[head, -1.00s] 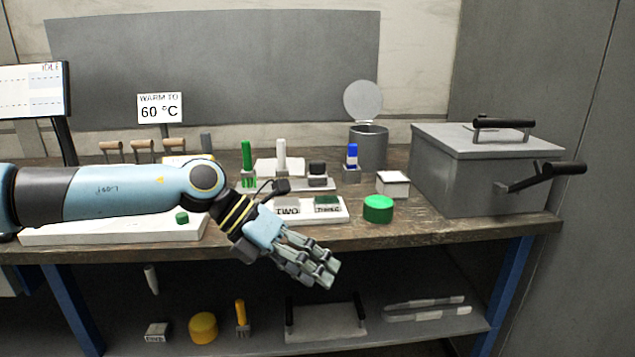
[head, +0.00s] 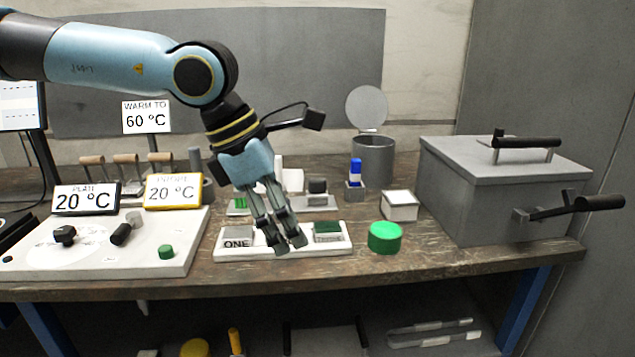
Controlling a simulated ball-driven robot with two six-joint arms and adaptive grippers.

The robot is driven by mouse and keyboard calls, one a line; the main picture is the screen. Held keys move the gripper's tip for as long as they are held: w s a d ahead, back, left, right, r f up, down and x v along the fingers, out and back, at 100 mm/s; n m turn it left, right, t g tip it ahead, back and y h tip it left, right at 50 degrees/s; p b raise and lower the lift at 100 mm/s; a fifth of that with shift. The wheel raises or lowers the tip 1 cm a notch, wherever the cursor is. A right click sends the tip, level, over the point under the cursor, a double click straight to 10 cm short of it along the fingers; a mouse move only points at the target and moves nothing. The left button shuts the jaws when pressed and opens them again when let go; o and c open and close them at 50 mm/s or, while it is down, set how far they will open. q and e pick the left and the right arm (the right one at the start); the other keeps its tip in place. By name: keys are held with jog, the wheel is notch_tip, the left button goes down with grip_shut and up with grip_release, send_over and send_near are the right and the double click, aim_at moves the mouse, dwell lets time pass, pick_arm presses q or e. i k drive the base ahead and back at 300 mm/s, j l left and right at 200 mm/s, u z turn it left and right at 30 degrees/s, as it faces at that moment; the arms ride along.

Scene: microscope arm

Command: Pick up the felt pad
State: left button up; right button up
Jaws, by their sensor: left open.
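My left gripper (head: 282,245) points down over the white labelled tray (head: 228,256), with its fingers apart and nothing visible between them. The fingers cover the middle of the tray; its "ONE" label shows to their left. A small grey block with a dark green top (head: 328,229) sits at the tray's right end, just right of the fingertips. It may be the felt pad, but I cannot tell for sure. My right gripper is not in view.
A round green lid or tub (head: 385,238) and a white box (head: 400,206) stand right of the tray. A blue-capped bottle (head: 355,173), an open grey can (head: 373,160) and a large grey lidded box (head: 500,195) stand behind. A white control panel (head: 100,262) lies left.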

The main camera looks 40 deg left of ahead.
aim_at(316, 193)
jog(key=i+j, duration=0.55)
jog(key=j, duration=0.25)
jog(key=i+j, duration=0.3)
jog(key=j, duration=0.15)
